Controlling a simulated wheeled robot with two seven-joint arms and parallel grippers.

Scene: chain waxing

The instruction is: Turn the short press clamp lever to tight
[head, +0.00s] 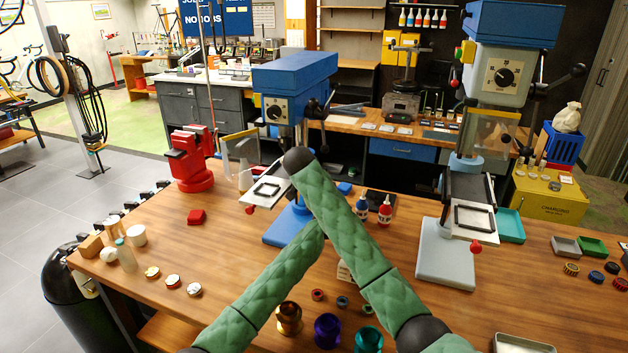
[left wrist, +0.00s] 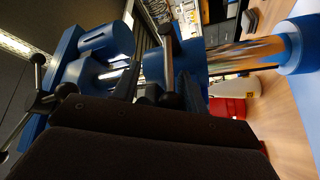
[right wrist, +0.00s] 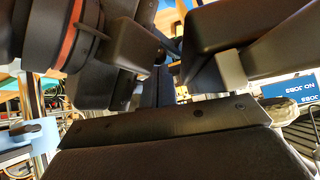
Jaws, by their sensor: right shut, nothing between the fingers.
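The short press is the blue drill press (head: 293,77) at the middle of the bench, with a dial on its head and a blue base. Its blue and metal parts fill the left wrist view (left wrist: 245,52). My left gripper (left wrist: 160,92) is beside the press column, fingers apart, with a dark lever-like bar (left wrist: 170,62) between or just beyond them. I cannot tell whether they touch it. My right gripper (right wrist: 163,62) is shut and empty; dark round parts crowd it. In the head view my crossed green arms hide both grippers, and the clamp lever cannot be made out there.
A taller press (head: 498,75) with a grey base stands to the right. A red vise (head: 192,160) stands left. Red and blue bottles (head: 384,212) are beside the blue press. Coloured cups (head: 327,331) stand at the front edge.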

